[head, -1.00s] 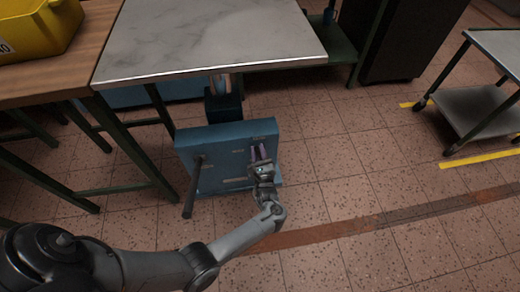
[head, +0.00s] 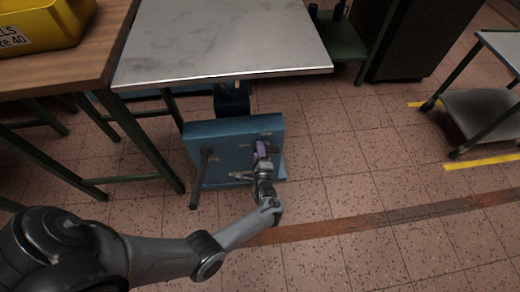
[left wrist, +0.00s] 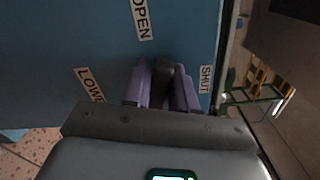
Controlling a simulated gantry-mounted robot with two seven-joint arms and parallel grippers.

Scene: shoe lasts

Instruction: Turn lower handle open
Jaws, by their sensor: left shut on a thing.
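A blue box-shaped unit (head: 222,158) stands low below the marble-topped table. My left gripper (head: 262,150), with purple fingers, is at the right part of its face. In the left wrist view, the fingers (left wrist: 162,88) are shut on a dark handle (left wrist: 180,74), which they partly hide. Labels around it read OPEN (left wrist: 142,18), SHUT (left wrist: 205,80) and a partly hidden "LOWE" (left wrist: 88,84), so it appears to be the lower handle. Another dark handle (head: 199,180) sticks out from the left part of the face. My right gripper is not in view.
The marble-topped table (head: 225,40) overhangs behind the unit. A wooden bench (head: 60,62) with a yellow bin (head: 45,22) stands at the left. A metal cart (head: 485,110) stands at the right. The tiled floor right of the unit is clear.

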